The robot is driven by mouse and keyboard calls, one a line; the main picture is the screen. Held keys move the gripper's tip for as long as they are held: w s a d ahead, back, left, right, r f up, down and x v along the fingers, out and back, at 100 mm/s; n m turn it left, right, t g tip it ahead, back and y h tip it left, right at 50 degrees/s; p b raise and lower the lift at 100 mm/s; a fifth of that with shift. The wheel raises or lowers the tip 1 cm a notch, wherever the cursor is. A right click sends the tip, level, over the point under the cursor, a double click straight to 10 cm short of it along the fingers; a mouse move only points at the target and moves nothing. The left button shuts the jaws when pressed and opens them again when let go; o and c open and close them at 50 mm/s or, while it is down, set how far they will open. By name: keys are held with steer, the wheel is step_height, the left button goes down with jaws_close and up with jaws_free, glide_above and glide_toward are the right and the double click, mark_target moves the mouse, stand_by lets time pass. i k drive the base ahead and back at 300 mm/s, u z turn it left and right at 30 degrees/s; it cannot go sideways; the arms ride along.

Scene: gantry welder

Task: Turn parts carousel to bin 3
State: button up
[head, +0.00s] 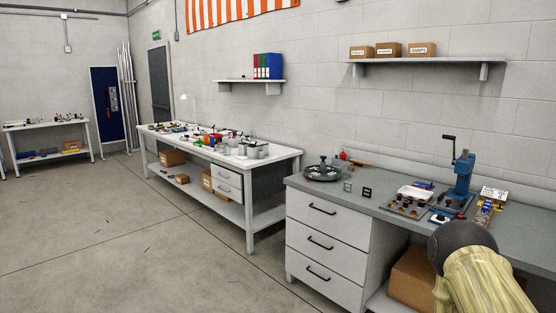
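A round, dark grey tray that looks like the parts carousel (322,173) sits at the far left end of the grey workbench in the head view. It has a raised hub or knob at its middle. Its bins and any bin numbers are too small to read. Part of my arm, a pale yellow link with a dark round joint, shows at the lower right in front of the bench. My gripper is out of view, and nothing of mine touches the carousel.
The grey workbench (400,207) holds a blue lever press (463,173), a white tray (415,192) and small parts at its right. Drawers (325,237) are below. A cluttered white table (275,160) stands further left. The floor (130,240) at left is clear.

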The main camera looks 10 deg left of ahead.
mark_target(325, 173)
steer(key=u, duration=0.65)
steer(key=i, duration=0.95)
steer(key=u, duration=0.65)
steer(key=i, duration=1.4)
steer(key=z, duration=1.2)
steer(key=i, duration=0.8)
steer(key=z, duration=0.7)
